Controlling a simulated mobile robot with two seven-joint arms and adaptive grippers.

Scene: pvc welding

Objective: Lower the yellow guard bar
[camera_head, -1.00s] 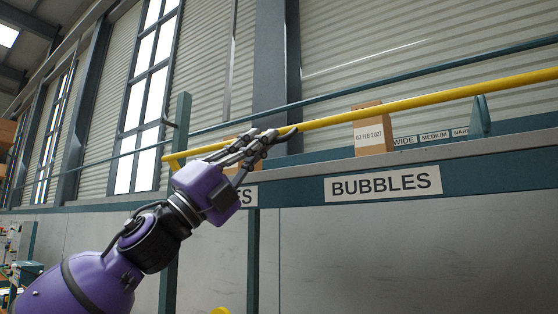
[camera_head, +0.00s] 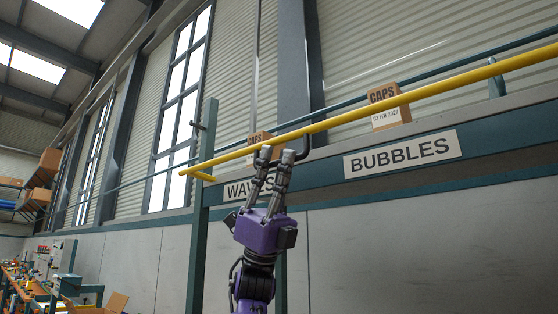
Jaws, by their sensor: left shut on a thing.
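The yellow guard bar (camera_head: 340,118) slants across the head view, from its free left end (camera_head: 190,172) up to the right edge. It passes in front of the shelf above the sign beam. A dark bent handle (camera_head: 305,150) hangs below the bar at mid-view. My left gripper (camera_head: 277,154) reaches up from below with its fingertips at this handle, just under the bar. It is shut on the handle; the exact contact is partly hidden by the fingers. My right gripper is out of view.
A teal beam carries white "BUBBLES" (camera_head: 403,154) and "WAVES" signs, the latter partly covered by my gripper. Cardboard boxes (camera_head: 390,118) marked "CAPS" stand behind the bar. A teal post (camera_head: 203,215) rises near the bar's left end. A cluttered workbench (camera_head: 25,290) lies lower left.

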